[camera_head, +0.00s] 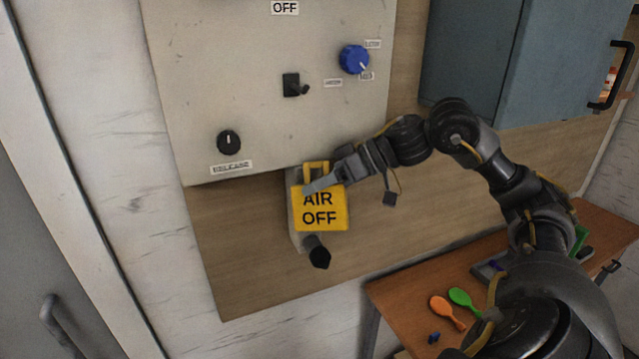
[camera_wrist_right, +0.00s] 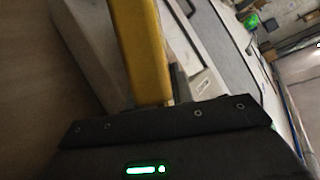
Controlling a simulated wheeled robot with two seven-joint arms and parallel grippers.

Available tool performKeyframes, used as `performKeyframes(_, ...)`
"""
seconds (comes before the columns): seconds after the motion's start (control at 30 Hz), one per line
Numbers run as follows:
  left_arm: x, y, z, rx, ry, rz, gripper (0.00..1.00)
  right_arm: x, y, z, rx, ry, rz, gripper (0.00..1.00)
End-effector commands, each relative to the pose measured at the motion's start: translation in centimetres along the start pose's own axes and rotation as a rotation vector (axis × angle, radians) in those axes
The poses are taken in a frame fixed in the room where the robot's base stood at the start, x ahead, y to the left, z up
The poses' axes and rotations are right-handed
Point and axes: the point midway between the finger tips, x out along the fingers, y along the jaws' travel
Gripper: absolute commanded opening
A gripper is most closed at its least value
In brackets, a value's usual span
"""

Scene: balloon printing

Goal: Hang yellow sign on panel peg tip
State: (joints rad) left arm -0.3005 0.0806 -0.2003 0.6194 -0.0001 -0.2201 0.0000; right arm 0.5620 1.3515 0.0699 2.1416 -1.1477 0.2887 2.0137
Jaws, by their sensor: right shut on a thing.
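A yellow sign (camera_head: 320,217) reading "AIR OFF" hangs upright in my right gripper (camera_head: 310,190), which is shut on it. The sign has a yellow loop at its top. In the right wrist view the sign (camera_wrist_right: 143,50) shows edge-on, as a yellow strip rising from the gripper. Behind it in the head view is a grey box (camera_head: 294,222) on the wooden board, with a black knob-like part (camera_head: 317,252) sticking out below the sign. The sign hides most of the box, and I cannot tell whether its loop is around any peg. My left gripper is not in view.
A pale control panel (camera_head: 240,80) sits above, with a black peg-like switch (camera_head: 293,85), a blue knob (camera_head: 354,59) and a black knob (camera_head: 228,142). A blue-grey cabinet (camera_head: 560,70) is at the upper right.

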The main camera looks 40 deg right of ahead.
Motion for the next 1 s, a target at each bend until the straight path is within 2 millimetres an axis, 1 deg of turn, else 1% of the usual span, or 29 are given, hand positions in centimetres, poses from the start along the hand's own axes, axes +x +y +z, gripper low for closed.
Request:
performKeyframes(0.03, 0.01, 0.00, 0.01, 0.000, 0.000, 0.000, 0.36, -0.07, 0.24, -0.09, 0.004, 0.003, 0.008, 0.00)
performKeyframes(0.43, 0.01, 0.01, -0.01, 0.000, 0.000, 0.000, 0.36, -0.11, 0.25, -0.15, 0.004, 0.005, 0.009, 0.00)
performKeyframes(0.47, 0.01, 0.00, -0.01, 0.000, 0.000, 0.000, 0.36, -0.11, 0.26, -0.15, 0.004, 0.005, 0.009, 0.25)
performKeyframes(0.63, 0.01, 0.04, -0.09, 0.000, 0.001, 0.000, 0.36, -0.10, 0.24, -0.13, 0.004, 0.004, 0.008, 0.47)
performKeyframes(0.67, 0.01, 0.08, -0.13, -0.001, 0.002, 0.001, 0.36, -0.09, 0.25, -0.12, 0.004, 0.004, 0.009, 0.49)
performKeyframes(1.0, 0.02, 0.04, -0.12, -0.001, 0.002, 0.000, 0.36, -0.07, 0.30, -0.07, 0.005, 0.003, 0.010, 0.49)
